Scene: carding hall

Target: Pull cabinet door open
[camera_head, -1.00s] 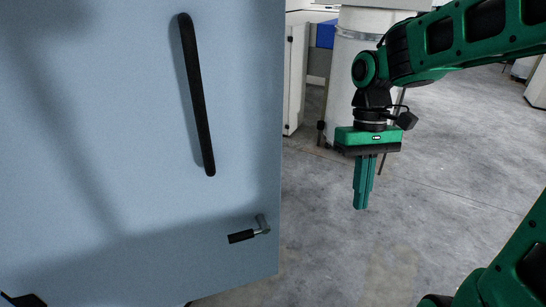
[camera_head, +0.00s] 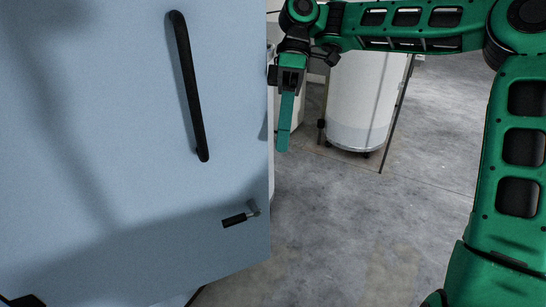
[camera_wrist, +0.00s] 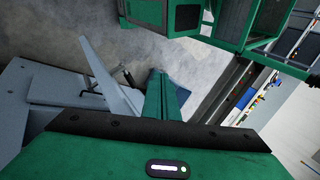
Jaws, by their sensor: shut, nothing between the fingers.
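The light blue cabinet door (camera_head: 110,150) fills the left of the head view. It carries a long black bar handle (camera_head: 188,88) and, lower down near its right edge, a small lever with a black grip (camera_head: 236,219). The door stands ajar, seen as a slanting thin panel (camera_wrist: 104,72) in the wrist view. My gripper (camera_head: 284,142) is shut and empty, fingers down, just right of the door's upper right edge and away from the bar handle. Its green fingers (camera_wrist: 160,90) point beside the panel in the wrist view. I cannot tell whether they touch it.
A white cylindrical drum (camera_head: 362,100) stands on the floor behind my gripper. The grey concrete floor (camera_head: 350,230) right of the door is clear. The grey cabinet body (camera_wrist: 35,95) shows at left in the wrist view.

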